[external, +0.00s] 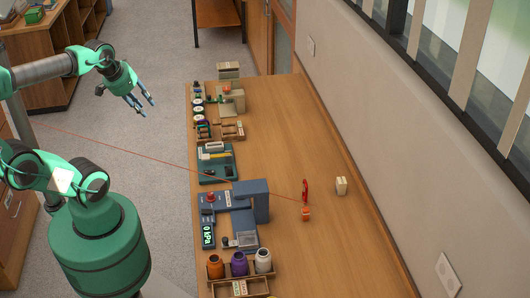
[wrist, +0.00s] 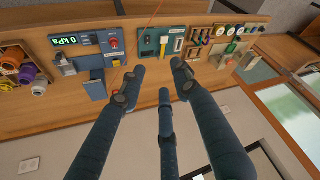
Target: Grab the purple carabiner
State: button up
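I cannot make out the purple carabiner for certain in either view. A wooden rack with small coloured pieces (external: 203,131) stands near the far left of the bench and also shows in the wrist view (wrist: 194,46); its pieces are too small to tell apart. My gripper (external: 141,108) hangs in the air to the left of the bench, clear of everything on it. In the wrist view its blue-grey fingers (wrist: 158,80) are spread apart with nothing between them.
The wooden bench (external: 285,130) runs along the wall. A red item (external: 305,190) stands mid-bench. The bench's far right is clear.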

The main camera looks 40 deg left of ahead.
jog(key=shift+w, duration=0.1)
jog(key=w+a+f+m+g+p, duration=0.1)
jog(key=w+a+f+m+g, duration=0.1)
jog(key=w, duration=1.1)
jog(key=w+a+f+m+g, duration=0.1)
jog(key=w+a+m, duration=0.15)
jog(key=w, duration=1.05)
jog(key=w+a+f+m+g, duration=0.1)
jog(key=w+a+f, duration=0.3)
jog(key=w+f, duration=0.5)
jog(key=w+a+f+m+g+p, duration=0.1)
jog(key=w+a+f, duration=0.3)
jog(key=w+f, duration=0.5)
notch_tip(320, 180, down, 5)
jog(key=shift+w+r+g, duration=0.15)
jog(key=shift+w+g, duration=0.05)
jog(key=shift+g, duration=0.1)
jog(key=shift+d+f+b, duration=0.1)
jog(key=shift+f+b, duration=0.35)
jog(key=shift+f, duration=3.85)
